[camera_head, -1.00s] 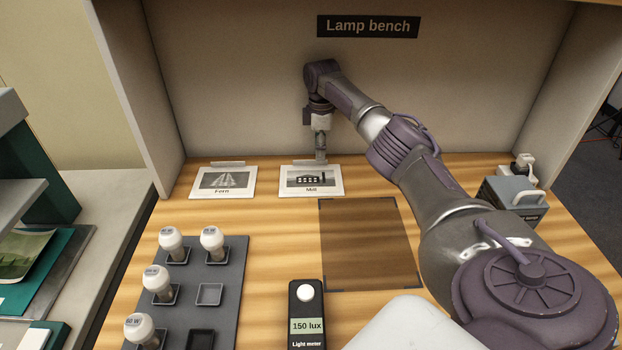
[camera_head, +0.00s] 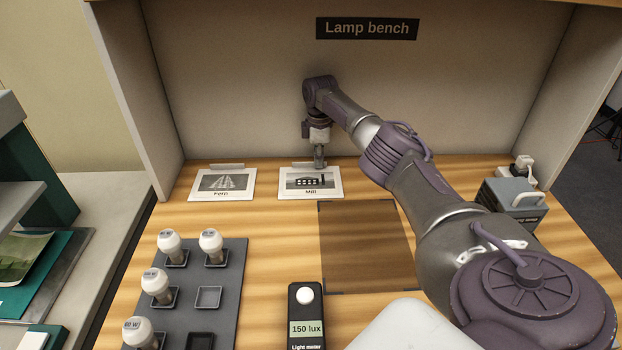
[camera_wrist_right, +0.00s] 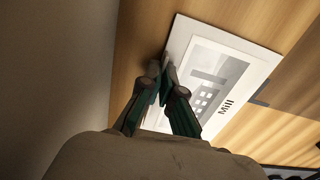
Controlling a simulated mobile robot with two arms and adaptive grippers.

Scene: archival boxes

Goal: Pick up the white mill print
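The white mill print (camera_head: 297,194) is a white card with a dark building picture and the word "Mill". It lies at the back of the wooden bench, below the "Lamp bench" sign. My right gripper (camera_head: 319,163) points down at its back edge. In the right wrist view the print (camera_wrist_right: 258,68) fills the middle. The fingers of my right gripper (camera_wrist_right: 165,76) are close together there, one on each side of the print's edge, and look shut on it. The fingers hide part of that edge. My left gripper is not in view.
A dark marked square (camera_head: 365,245) is empty in front. A grey bulb tray (camera_head: 228,275), a light meter (camera_head: 305,325) and a grey box with a handle (camera_head: 508,200) stand around it. Side walls bound the bench.

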